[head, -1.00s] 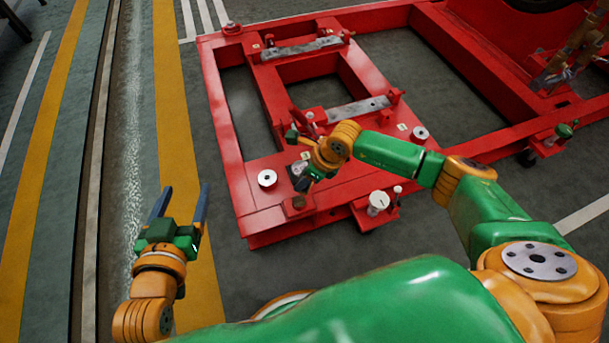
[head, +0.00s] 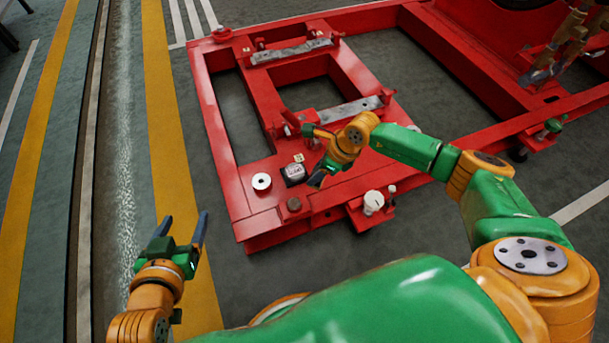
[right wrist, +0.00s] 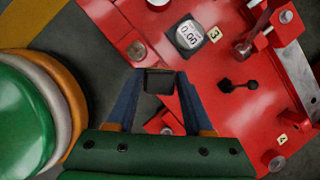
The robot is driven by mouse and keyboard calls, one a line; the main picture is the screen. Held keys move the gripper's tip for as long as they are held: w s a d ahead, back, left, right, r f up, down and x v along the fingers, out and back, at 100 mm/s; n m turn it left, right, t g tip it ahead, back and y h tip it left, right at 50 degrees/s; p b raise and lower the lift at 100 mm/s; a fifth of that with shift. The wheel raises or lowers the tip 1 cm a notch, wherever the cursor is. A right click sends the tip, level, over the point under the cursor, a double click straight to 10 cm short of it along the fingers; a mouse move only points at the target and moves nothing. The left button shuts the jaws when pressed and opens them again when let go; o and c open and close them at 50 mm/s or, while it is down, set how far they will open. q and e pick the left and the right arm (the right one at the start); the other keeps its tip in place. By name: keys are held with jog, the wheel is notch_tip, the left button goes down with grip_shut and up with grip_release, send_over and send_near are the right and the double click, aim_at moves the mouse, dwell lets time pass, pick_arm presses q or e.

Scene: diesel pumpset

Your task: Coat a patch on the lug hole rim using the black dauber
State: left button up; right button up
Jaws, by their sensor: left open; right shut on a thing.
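My right gripper (head: 318,179) is over the near end of the red frame (head: 236,196), right of the gauge. In the right wrist view its blue fingers (right wrist: 157,78) are shut on a dark block, which looks like the black dauber (right wrist: 158,82). The dauber's working end is hidden. A black dumbbell-shaped mark or opening (right wrist: 238,85) shows on the red plate, right of the fingers. I cannot tell whether it is the lug hole, and no coated patch is clear. My left gripper (head: 182,222) is open and empty above the floor, left of the frame.
A gauge reading 0.00 (right wrist: 188,35) sits beside a tag marked 3 (right wrist: 215,34). A white disc (head: 261,182), a brown stub (head: 294,204) and a white knob (head: 373,201) stand around the near end. Grey bars cross the frame.

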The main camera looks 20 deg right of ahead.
jog(key=d+b, duration=0.2)
jog(key=d, duration=0.5)
jog(key=shift+w, duration=0.15)
jog(key=shift+a, duration=0.1)
